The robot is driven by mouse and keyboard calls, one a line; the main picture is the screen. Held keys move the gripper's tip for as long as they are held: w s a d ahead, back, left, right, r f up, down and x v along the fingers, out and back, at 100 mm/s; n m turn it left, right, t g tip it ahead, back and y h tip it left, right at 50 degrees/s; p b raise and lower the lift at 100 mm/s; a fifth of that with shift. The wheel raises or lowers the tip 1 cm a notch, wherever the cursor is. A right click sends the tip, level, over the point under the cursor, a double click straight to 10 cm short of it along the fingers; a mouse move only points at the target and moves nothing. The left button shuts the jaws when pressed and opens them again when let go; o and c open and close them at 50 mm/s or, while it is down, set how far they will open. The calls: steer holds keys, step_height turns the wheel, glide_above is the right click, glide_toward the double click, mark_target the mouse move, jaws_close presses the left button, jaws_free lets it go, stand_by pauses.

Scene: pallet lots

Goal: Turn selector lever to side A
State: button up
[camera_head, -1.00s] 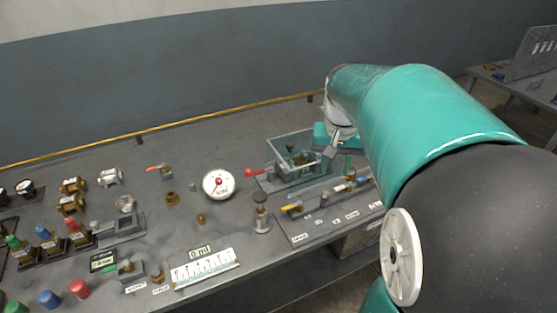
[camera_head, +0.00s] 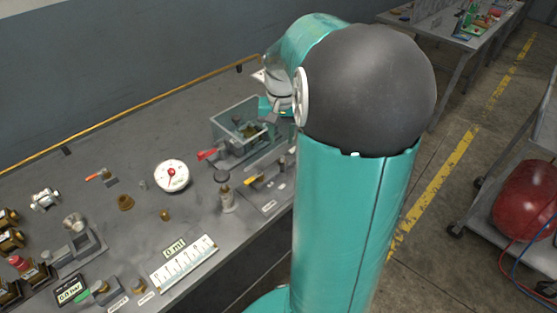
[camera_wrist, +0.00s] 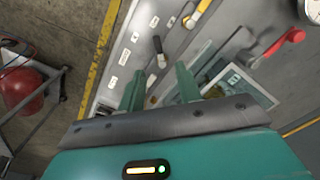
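In the wrist view my gripper (camera_wrist: 160,88) has its two teal fingers apart with nothing between them. It is above a grey labelled panel (camera_wrist: 117,60). A dark-tipped lever (camera_wrist: 157,46) stands on this panel, just beyond the fingertips. A yellow-handled lever (camera_wrist: 199,13) is further up the picture. A red-handled lever (camera_wrist: 290,37) is to the right. I cannot read the labels, so I cannot tell which lever is the selector or where side A is. In the head view the red lever (camera_head: 207,154) and yellow lever (camera_head: 257,179) show, while my arm hides the fingertips.
A clear-walled box (camera_head: 226,128) stands on the bench behind the levers. A red tank (camera_head: 525,207) sits on a cart at the right, off the bench.

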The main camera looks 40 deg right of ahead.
mark_target(282, 166)
step_height(282, 166, down, 10)
steer(key=shift+s+d+r, duration=0.1)
steer(key=shift+s, duration=0.05)
jaws_close()
